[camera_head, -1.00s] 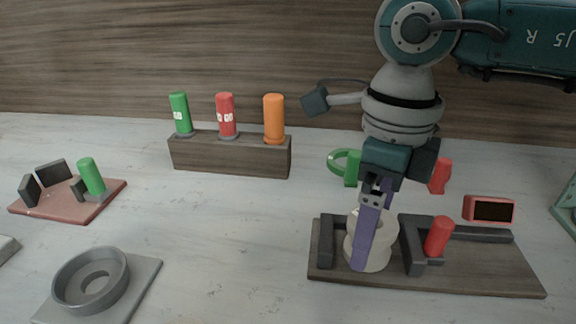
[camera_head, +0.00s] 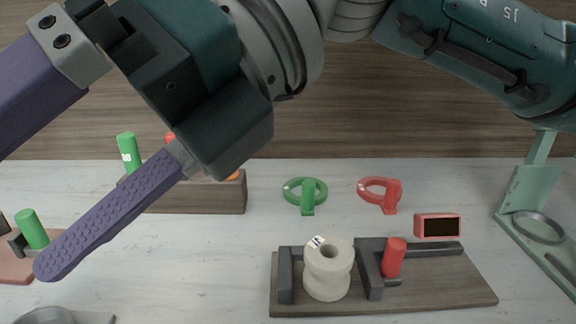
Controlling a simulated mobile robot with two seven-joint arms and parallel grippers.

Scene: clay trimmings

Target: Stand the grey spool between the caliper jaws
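The pale grey spool (camera_head: 327,282) stands upright on the caliper's wooden board (camera_head: 430,297), its hole facing up and a small white label on its top rim. It is between the dark fixed jaw (camera_head: 286,275) on its left and the dark sliding jaw (camera_head: 368,272) on its right. I cannot tell whether it touches either jaw. A red knob (camera_head: 394,257) sits on the sliding jaw's side. My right gripper (camera_head: 30,190) is large and close to the camera at the left, its purple fingers spread and empty, well away from the spool. My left gripper is out of view.
A green ring gauge (camera_head: 307,193) and a red one (camera_head: 380,192) stand behind the caliper. A red-framed display (camera_head: 437,226) is at its back right. A wooden block (camera_head: 225,196) is partly hidden by my gripper. A green stand (camera_head: 530,205) is at right.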

